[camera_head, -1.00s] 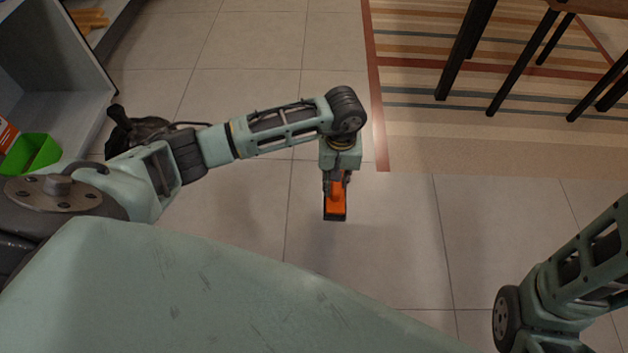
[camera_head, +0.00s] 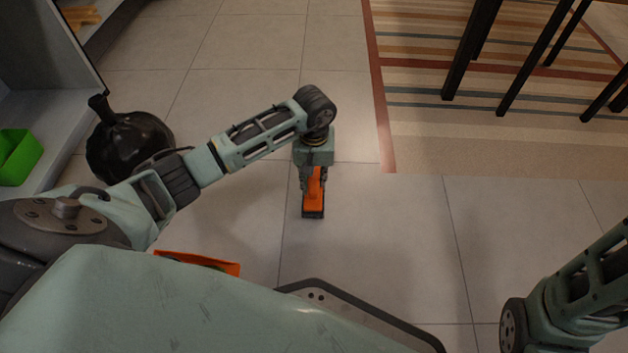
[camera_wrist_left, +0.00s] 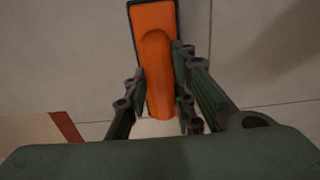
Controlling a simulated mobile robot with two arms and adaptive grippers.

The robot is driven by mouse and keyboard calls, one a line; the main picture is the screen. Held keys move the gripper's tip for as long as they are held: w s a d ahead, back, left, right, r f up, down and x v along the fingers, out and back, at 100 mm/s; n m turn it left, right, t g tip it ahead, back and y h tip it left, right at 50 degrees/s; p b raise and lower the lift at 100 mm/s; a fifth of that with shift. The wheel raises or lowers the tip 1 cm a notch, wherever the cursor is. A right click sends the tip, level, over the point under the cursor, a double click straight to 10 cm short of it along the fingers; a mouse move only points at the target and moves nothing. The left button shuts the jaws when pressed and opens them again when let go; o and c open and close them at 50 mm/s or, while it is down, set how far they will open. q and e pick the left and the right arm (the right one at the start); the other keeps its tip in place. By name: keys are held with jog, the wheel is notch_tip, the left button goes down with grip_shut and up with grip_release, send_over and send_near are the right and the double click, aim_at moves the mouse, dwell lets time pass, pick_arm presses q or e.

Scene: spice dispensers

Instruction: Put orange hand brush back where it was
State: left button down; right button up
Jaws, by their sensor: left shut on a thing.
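The orange hand brush (camera_head: 314,192) is in my left gripper (camera_head: 313,178), near the middle of the head view, over the tiled floor. In the left wrist view the brush (camera_wrist_left: 154,45) has an orange body with a dark rim, and the fingers of my left gripper (camera_wrist_left: 160,95) close on its handle from both sides. The brush's far end points away from the palm. Of my right arm only a part shows at the lower right of the head view; its gripper is out of view.
A grey shelf (camera_head: 55,110) with a green bin (camera_head: 17,157) stands at the left. A black bag-like object (camera_head: 125,145) is beside it on the floor. An orange-edged object (camera_head: 200,262) lies partly hidden by my body. A striped rug (camera_head: 430,140) and dark furniture legs (camera_head: 470,50) are at upper right.

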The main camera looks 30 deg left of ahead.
aim_at(314, 177)
pick_arm(q)
jog(key=shift+r, duration=0.15)
jog(key=c, duration=1.5)
grip_release()
jog(key=shift+f, duration=0.2)
jog(key=shift+r, duration=0.1)
notch_tip(314, 177, up, 12)
jog(key=p, duration=0.8)
jog(key=shift+r+p, duration=0.1)
jog(key=shift+p, duration=0.3)
